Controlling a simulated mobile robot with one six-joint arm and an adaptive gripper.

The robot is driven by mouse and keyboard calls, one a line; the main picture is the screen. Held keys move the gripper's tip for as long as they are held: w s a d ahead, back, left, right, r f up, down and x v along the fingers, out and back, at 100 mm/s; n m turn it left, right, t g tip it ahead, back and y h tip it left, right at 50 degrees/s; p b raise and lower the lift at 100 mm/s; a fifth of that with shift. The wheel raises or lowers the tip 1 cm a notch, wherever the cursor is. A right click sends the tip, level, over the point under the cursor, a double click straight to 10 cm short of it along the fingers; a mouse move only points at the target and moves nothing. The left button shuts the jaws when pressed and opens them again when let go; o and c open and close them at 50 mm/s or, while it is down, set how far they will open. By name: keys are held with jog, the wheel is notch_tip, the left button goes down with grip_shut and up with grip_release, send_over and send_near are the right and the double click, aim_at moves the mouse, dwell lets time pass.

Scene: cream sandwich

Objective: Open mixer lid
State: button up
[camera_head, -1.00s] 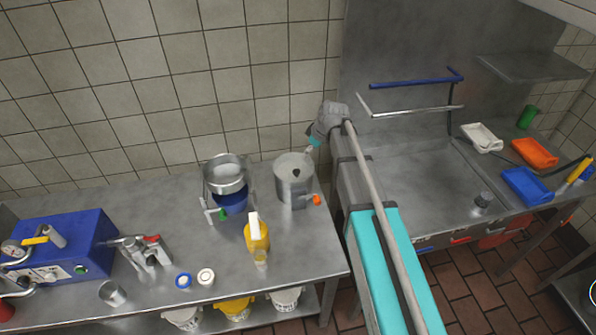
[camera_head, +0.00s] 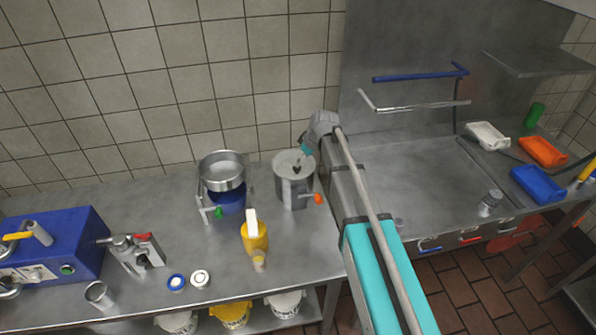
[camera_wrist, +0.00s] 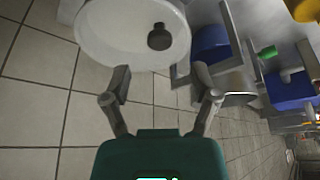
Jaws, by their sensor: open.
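The mixer (camera_head: 288,192) is a silver round pot with an orange knob low on its right side. Its pale round lid (camera_head: 284,160) is on top and looks closed. A dark handle knob (camera_wrist: 158,38) stands on the lid (camera_wrist: 105,35) in the wrist view. My gripper (camera_wrist: 163,82) is open and empty. Its two fingers point towards the lid, with the knob ahead of the gap between them. In the head view my gripper (camera_head: 304,152) is just above the lid's right part, close to the knob. I cannot tell the exact gap.
A steel pan on a blue stand (camera_head: 222,172) is close left of the mixer. A blue machine (camera_head: 60,240) is at far left. The tiled wall (camera_head: 180,80) is behind. A sink counter is right.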

aim_at(294, 161)
jog(key=shift+b+x, duration=2.05)
jog(key=shift+x, duration=0.45)
grip_shut()
